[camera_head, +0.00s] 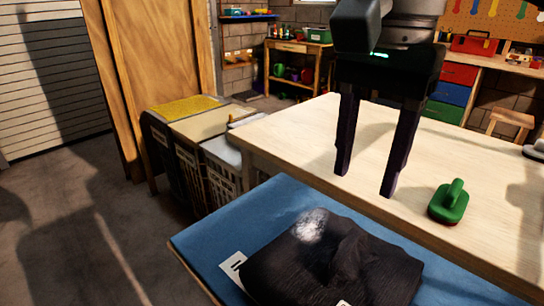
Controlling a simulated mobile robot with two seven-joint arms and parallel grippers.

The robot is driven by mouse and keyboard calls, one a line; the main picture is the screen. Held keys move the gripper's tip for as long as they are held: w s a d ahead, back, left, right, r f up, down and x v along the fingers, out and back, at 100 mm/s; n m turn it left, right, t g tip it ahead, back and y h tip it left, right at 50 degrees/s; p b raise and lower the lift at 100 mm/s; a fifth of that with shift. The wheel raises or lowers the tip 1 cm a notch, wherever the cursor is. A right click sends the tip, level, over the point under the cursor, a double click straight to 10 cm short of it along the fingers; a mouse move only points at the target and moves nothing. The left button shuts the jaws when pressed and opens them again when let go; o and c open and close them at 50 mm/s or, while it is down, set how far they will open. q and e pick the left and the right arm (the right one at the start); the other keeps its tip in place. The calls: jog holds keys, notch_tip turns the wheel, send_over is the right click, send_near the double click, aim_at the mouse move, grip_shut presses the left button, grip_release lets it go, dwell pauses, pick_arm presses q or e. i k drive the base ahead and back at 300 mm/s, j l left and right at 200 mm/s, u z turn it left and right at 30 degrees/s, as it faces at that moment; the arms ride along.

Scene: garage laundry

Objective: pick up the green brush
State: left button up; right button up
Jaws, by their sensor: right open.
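The green brush (449,203) sits upright on the wooden table (285,139), near its front edge at the right. Its handle points up, and a thin red strip shows under its base. My right gripper (366,181) hangs over the table with its two dark fingers pointing down. It is open and empty, left of the brush and apart from it. My left gripper is not in view.
A dark folded cloth (335,268) lies on a blue surface (215,240) in front of the table. Laundry baskets (190,165) stand left of the table. The table's middle is clear.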

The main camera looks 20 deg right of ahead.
aim_at(448, 206)
jog(key=z, duration=1.75)
